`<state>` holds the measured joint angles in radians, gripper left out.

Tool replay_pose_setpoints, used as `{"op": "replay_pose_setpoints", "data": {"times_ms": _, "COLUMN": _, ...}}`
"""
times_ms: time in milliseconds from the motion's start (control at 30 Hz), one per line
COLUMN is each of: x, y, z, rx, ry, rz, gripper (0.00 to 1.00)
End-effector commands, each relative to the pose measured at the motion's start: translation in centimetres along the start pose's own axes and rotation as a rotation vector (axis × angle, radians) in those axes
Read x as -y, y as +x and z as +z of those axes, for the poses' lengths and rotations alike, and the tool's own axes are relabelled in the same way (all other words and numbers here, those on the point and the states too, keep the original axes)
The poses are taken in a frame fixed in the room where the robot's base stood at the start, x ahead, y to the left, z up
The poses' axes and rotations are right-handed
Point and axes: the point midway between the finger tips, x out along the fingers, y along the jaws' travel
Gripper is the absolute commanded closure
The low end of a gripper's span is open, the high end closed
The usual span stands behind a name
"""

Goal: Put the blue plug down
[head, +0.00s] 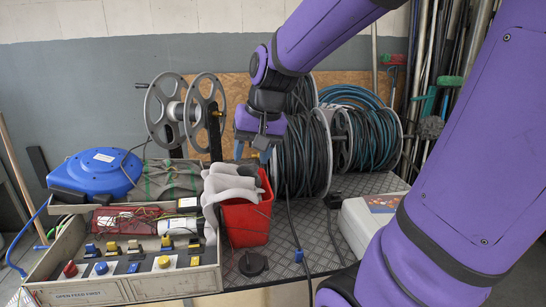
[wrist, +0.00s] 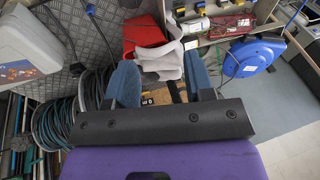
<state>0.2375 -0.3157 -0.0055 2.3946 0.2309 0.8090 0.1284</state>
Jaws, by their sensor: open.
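A small blue plug (head: 299,257) is on a dark cable that hangs over the ribbed metal bench top, near its front edge. In the wrist view a small blue piece on a cable (wrist: 90,9) at the top left looks like the same plug. My gripper (head: 252,153) is high behind the red bucket, in front of the hose reels, well away from the plug. In the wrist view its two blue-grey fingers (wrist: 161,86) are spread apart with nothing held. A small black and yellow item shows beyond them, too small to identify.
A red bucket (head: 246,218) with grey cloth (head: 229,186) stands mid-bench. A control box (head: 128,275) and blue reel (head: 97,174) are left. Hose reels (head: 302,155) stand behind. A black plug (head: 334,200) and a white case (head: 367,219) are right. Ribbed bench top (head: 318,226) is partly clear.

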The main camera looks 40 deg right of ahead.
Motion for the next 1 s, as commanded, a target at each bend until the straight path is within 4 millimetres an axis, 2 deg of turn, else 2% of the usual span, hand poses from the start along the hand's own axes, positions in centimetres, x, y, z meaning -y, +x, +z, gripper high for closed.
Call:
{"op": "replay_pose_setpoints", "data": {"times_ms": 33, "x": 0.5, "y": -1.2, "z": 1.4, "rx": -0.022, "ry": -0.063, "rz": 0.001, "gripper": 0.52}}
{"op": "replay_pose_setpoints", "data": {"times_ms": 200, "x": 1.0, "y": -4.0, "z": 5.7, "rx": -0.082, "ry": -0.255, "rz": 0.017, "gripper": 0.52}}
{"op": "replay_pose_setpoints", "data": {"times_ms": 433, "x": 0.4, "y": -6.5, "z": 10.2, "rx": -0.155, "ry": -0.456, "rz": 0.04, "gripper": 0.52}}
{"op": "replay_pose_setpoints", "data": {"times_ms": 633, "x": -0.1, "y": -7.1, "z": 11.7, "rx": -0.183, "ry": -0.526, "rz": 0.052, "gripper": 0.52}}
{"op": "replay_pose_setpoints", "data": {"times_ms": 1000, "x": -0.1, "y": -7.1, "z": 11.8, "rx": -0.185, "ry": -0.531, "rz": 0.053, "gripper": 0.52}}
